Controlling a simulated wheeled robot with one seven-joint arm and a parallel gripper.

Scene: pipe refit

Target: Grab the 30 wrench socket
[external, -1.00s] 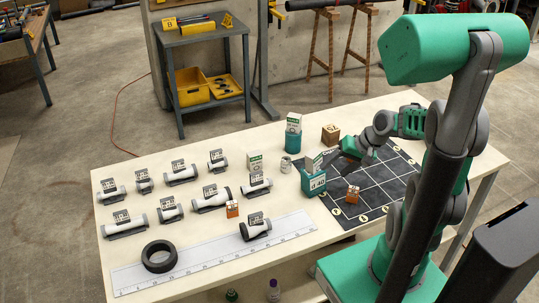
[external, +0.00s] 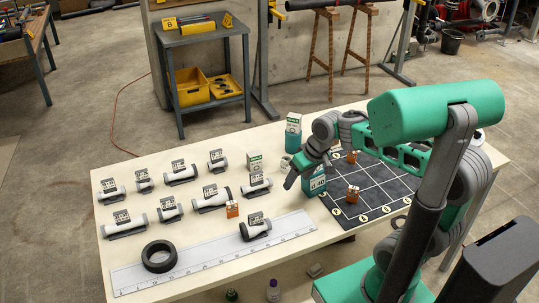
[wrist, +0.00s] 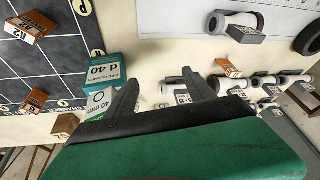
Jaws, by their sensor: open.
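The tags are too small to read, so I cannot tell which piece, if any, is the 30 wrench socket. The "d 40" box also shows in the wrist view (wrist: 108,72), left of the fingers.
A dark gridded mat (external: 385,190) lies right of the gripper with orange blocks (external: 352,193) on it. A black ring (external: 159,256) and a long white ruler (external: 215,252) lie at the front left.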

